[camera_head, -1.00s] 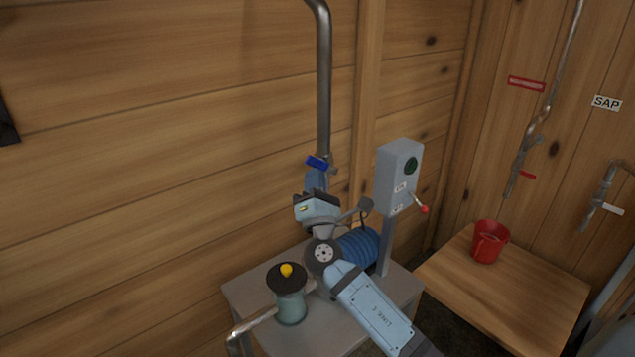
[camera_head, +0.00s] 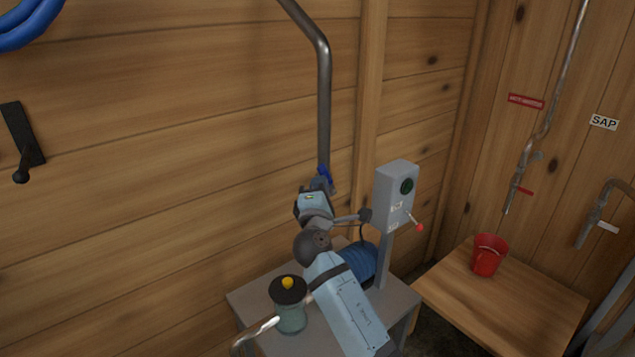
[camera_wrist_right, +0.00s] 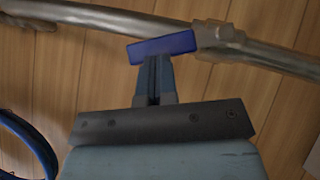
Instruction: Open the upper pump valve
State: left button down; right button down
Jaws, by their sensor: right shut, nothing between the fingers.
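The upper pump valve has a blue lever (camera_head: 326,176) on the steel pipe (camera_head: 323,110) above the pump. In the right wrist view, the lever (camera_wrist_right: 165,46) reaches left from the pipe fitting (camera_wrist_right: 220,40), at a small angle to the pipe. My right gripper (camera_head: 321,184) is at the lever in the head view. In the wrist view its fingers (camera_wrist_right: 154,68) are shut with nothing between them, their tips at the lever's edge. I cannot tell whether they touch it. My left gripper is out of view.
A grey switch box (camera_head: 396,194) with a red-tipped lever stands close right of my right wrist. The blue pump motor (camera_head: 357,262) and a lidded jar (camera_head: 290,306) are on the pump stand below. A red bucket (camera_head: 489,256) stands on a wooden table (camera_head: 500,308) at right.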

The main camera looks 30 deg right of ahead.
jog(key=shift+w+d+r+m+g+p, duration=0.15)
jog(key=shift+d+r+m+g+p, duration=0.2)
jog(key=shift+d+r+p, duration=0.35)
jog(key=shift+d, duration=0.15)
dwell(0.6)
